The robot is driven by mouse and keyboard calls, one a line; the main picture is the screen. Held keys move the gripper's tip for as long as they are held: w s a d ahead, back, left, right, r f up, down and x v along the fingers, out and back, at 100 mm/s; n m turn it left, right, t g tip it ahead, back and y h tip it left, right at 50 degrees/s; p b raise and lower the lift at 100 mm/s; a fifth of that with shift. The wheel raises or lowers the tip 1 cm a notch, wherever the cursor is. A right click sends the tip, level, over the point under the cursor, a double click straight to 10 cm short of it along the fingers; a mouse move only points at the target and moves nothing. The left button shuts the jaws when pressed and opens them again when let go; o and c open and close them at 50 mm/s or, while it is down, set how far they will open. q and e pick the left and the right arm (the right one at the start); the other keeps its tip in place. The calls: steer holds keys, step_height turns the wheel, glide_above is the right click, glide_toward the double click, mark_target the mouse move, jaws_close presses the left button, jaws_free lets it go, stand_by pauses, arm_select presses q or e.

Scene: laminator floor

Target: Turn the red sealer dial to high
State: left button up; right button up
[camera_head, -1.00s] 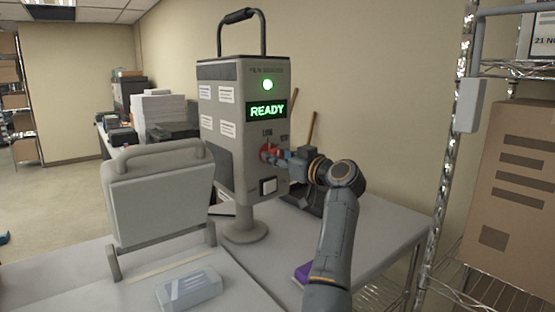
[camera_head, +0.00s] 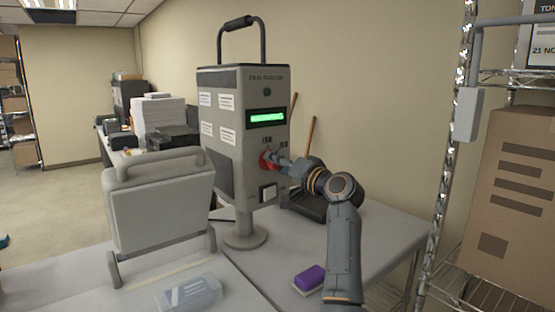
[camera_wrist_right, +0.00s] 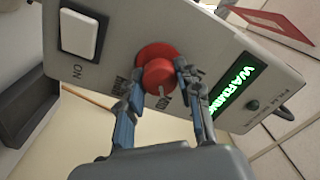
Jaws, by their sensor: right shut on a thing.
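The sealer (camera_head: 240,140) is a tall grey box on a round foot. Its red dial (camera_head: 265,161) is on the front, below the display (camera_head: 267,118). My right gripper (camera_head: 274,163) is shut on the dial. The wrist view shows the two fingers (camera_wrist_right: 158,80) on either side of the dial's knob (camera_wrist_right: 159,73). A white mark shows on the knob; I cannot tell which setting it points to. The display (camera_wrist_right: 238,84) seems to read WARMING, and the round lamp (camera_head: 267,92) above it is dark. My left gripper is not in view.
A white switch (camera_head: 269,192) sits below the dial. A grey lidded machine (camera_head: 160,205) stands left, with a clear pouch-like item (camera_head: 189,292) before it. A purple block (camera_head: 310,278) lies on the table (camera_head: 375,245). A wire shelf with a carton (camera_head: 515,200) is at right.

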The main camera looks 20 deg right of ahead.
steer(key=m+p, duration=0.1)
steer(key=m, duration=0.2)
steer(key=shift+r+p, duration=0.1)
steer(key=shift+p, duration=0.3)
steer(key=m+p, duration=0.3)
steer(key=shift+m, duration=0.4)
steer(key=m+p, duration=0.3)
steer(key=shift+m+h, duration=0.3)
steer(key=shift+m+p, duration=1.25)
steer(key=shift+m, duration=0.15)
steer(key=shift+f, duration=0.2)
steer(key=o, duration=1.1)
steer(key=shift+o, duration=0.2)
